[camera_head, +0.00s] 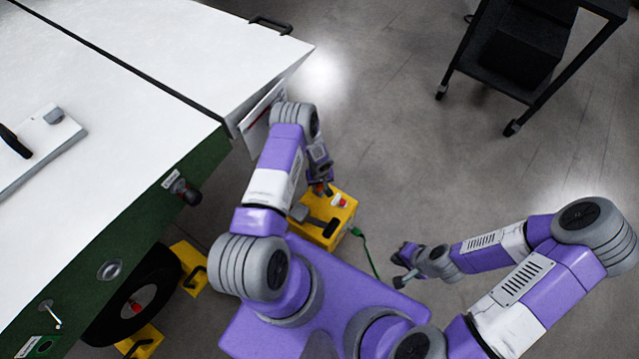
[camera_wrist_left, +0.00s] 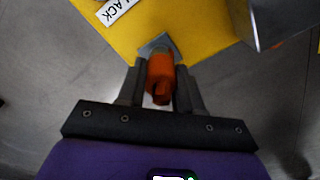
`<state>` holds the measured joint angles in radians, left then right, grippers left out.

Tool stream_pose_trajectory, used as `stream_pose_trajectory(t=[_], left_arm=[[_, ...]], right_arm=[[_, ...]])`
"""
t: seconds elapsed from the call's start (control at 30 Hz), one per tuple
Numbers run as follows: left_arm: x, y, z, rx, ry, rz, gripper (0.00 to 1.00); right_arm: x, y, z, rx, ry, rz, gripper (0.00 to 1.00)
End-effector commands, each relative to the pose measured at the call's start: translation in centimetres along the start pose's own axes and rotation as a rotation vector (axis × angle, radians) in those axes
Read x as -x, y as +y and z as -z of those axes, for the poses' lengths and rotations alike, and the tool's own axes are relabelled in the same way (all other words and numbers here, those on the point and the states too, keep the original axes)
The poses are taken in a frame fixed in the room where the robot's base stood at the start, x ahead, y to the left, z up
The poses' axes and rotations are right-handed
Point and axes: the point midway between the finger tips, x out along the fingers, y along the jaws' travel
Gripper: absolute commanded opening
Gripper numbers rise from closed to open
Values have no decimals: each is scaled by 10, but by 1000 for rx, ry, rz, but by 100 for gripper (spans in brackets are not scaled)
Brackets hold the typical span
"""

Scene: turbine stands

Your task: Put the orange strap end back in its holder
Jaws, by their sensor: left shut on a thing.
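The orange strap end (camera_wrist_left: 161,75) is between the two fingers of my left gripper (camera_wrist_left: 160,85), which is shut on it. A grey metal piece (camera_wrist_left: 157,44) sits just beyond the strap end, against the yellow box. In the head view my left gripper (camera_head: 322,188) is low beside the yellow box (camera_head: 340,222), and the strap end is mostly hidden there. I cannot tell whether the grey piece is the holder or whether the strap end is seated in it. My right gripper (camera_head: 402,270) is over the floor at right, apart from the box; its finger gap is too small to judge.
A large white-topped, green-sided stand (camera_head: 130,215) fills the left, with a wheel (camera_head: 135,300) and yellow chocks (camera_head: 188,265) below. A green cable (camera_head: 368,252) runs from the yellow box. A black cart (camera_head: 510,60) stands at upper right. The floor between is clear.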

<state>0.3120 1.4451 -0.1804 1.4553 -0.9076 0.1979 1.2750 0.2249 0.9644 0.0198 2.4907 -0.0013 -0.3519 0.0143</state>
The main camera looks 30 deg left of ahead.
Motion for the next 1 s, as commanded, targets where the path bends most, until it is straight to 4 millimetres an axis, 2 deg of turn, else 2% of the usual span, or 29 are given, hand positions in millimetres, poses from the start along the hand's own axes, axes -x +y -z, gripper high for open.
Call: stream_pose_trajectory(t=[0.03, 0.13, 0.17, 0.33, 0.53, 0.63, 0.87, 1.0], left_arm=[[-7, -2, -3, 0, -3, -4, 0], [-7, -2, -2, 1, -3, -3, 0], [-7, -2, -2, 1, -3, -3, 36], [-6, -1, -2, 1, -3, -3, 62], [-4, -1, -2, 1, -3, -2, 65], [-4, -1, -2, 0, -3, -2, 73], [-3, -1, -2, 0, -3, -1, 73], [5, 0, -2, 1, -3, -2, 73]], right_arm=[[-2, 1, 0, 0, 0, 0, 0], [-2, 1, 0, 0, 0, 0, 0], [-2, 1, 0, 0, 0, 0, 0], [-2, 1, 0, 0, 0, 0, 0], [-1, 0, 0, 0, 0, 0, 0], [-1, 0, 0, 0, 0, 0, 0], [-1, 0, 0, 0, 0, 0, 0], [5, -2, 0, 0, 0, 0, 0]])
